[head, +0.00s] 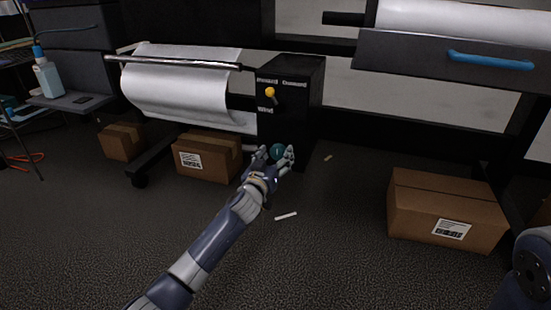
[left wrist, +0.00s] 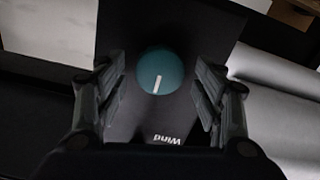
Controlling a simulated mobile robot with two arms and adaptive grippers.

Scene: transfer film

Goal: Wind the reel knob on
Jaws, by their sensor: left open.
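The reel knob (head: 278,151) is a round teal knob with a white line, low on the front of a black box (head: 291,85). The word "Wind" is on the box above it. In the left wrist view the knob (left wrist: 160,72) sits between the two fingers, with a gap on each side. My left gripper (head: 276,158) is open in front of the knob and around its sides. It also shows in the left wrist view (left wrist: 155,88). My right gripper is not in view; only part of my right arm shows at the lower right.
A yellow knob (head: 270,92) sits higher on the box. A white film roll (head: 175,85) hangs left of it. Cardboard boxes stand on the floor at left (head: 207,156) and right (head: 445,213). A white strip (head: 286,216) lies on the carpet.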

